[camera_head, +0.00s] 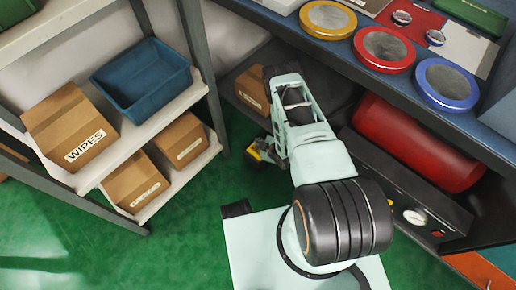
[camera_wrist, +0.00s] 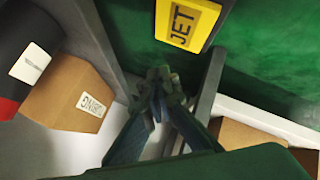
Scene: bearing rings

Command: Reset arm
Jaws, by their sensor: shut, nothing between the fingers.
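My gripper (camera_wrist: 160,80) shows in the wrist view with its two fingertips together and nothing between them. It is clear of the bearing rings. In the head view my pale arm reaches away from my base beside the workbench, low by its lower shelf; the fingertips cannot be made out there. A yellow ring (camera_head: 328,19), a red ring (camera_head: 384,49) and a blue ring (camera_head: 446,84) lie in a row on the bench top.
A shelf rack at left holds a blue bin (camera_head: 143,78) and a WIPES box (camera_head: 70,126). A red cylinder (camera_head: 414,142) lies under the bench. The wrist view shows a yellow JET label (camera_wrist: 187,22) and a TUBING box (camera_wrist: 69,94). Green floor is open at lower left.

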